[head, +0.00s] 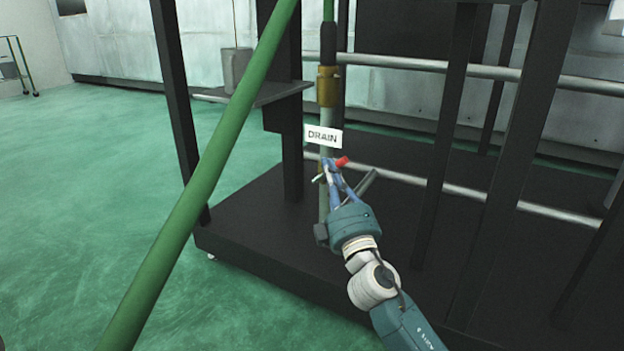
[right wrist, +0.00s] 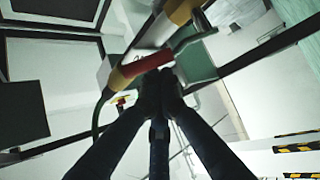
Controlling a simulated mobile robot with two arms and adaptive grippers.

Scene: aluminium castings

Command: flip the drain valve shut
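The drain valve's red handle (head: 342,161) shows in the head view just under the white DRAIN label (head: 323,137), on a vertical pipe (head: 327,118). In the right wrist view the red lever (right wrist: 133,69) crosses at a slant, with a yellow part at its upper right. My right gripper (head: 335,168) is at the handle. In the right wrist view its dark fingertips (right wrist: 161,80) are together right at the lever's lower edge. I see nothing clearly between them, and whether they touch the lever I cannot tell. My left gripper is not in view.
A thick green pipe (head: 200,190) slants across the foreground left of the valve. Black frame posts (head: 440,140) stand to the right on a black platform (head: 270,240). A grey box (head: 236,68) sits on a small shelf. The green floor at left is clear.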

